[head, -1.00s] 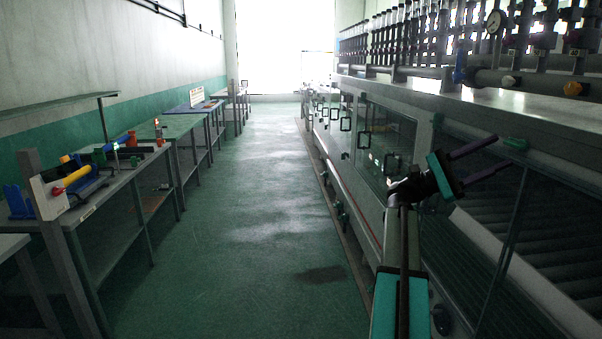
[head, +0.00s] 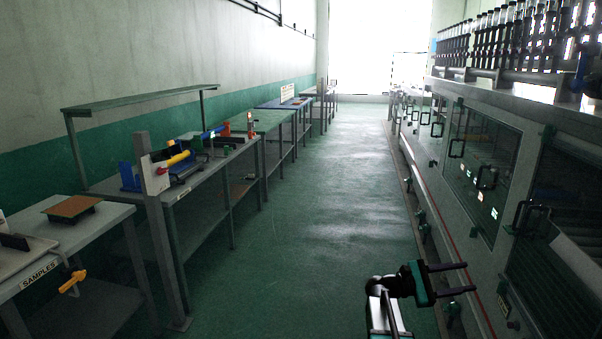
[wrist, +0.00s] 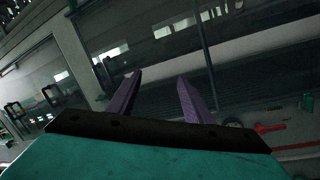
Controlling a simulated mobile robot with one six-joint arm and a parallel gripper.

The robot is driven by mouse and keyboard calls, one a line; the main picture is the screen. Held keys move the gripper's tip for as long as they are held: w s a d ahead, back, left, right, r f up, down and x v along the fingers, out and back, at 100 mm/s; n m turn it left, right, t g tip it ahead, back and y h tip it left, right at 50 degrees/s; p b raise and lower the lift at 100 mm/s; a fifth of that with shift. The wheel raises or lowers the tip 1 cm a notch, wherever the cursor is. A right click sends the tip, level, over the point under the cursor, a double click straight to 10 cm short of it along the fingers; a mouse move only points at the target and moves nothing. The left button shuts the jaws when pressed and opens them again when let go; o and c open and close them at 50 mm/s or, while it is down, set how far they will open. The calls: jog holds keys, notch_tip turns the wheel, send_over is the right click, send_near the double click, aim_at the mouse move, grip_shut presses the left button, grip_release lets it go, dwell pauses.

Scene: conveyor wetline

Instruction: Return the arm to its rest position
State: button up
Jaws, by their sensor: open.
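My gripper (head: 470,279) is at the lower right of the head view, held over the aisle floor close to the machine line. Its two dark fingers point right, towards the machine front, and stand apart with nothing between them. In the wrist view the two purplish fingers (wrist: 160,98) are spread and empty. Glass panels and pale frame bars of the machine lie beyond them. My arm is folded low in front of me, and its lower part is cut off by the bottom edge of the head view.
The machine line (head: 474,200), with doors and black handles, runs along the right. Grey workbenches (head: 215,160) line the left, with a SAMPLES table (head: 120,213) nearest and a post (head: 158,230) beside it. The green aisle floor (head: 300,240) between them is clear.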

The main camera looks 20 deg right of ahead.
jog(key=s+a+f+n+t+y, duration=0.1)
jog(key=s+a+f+y, duration=0.1)
jog(key=a+f, duration=0.75)
jog(key=s+a+f+t+y, duration=0.1)
jog(key=a+f+y, duration=0.35)
jog(key=f, duration=0.85)
jog(key=s+a+f+n+t, duration=0.1)
jog(key=s+a+f, duration=0.1)
jog(key=a+f, duration=0.85)
jog(key=s+a+f+m+g+y, duration=0.4)
jog(key=s+a+f+y, duration=0.5)
jog(key=s+a+f, duration=0.9)
jog(key=s+a+m+t+y, duration=0.1)
jog(key=a+m+y, duration=0.2)
jog(key=a+m, duration=0.3)
jog(key=shift+a+r+t, duration=0.2)
jog(key=shift+a+t, duration=0.1)
jog(key=shift+a, duration=0.7)
jog(key=shift+m, duration=0.3)
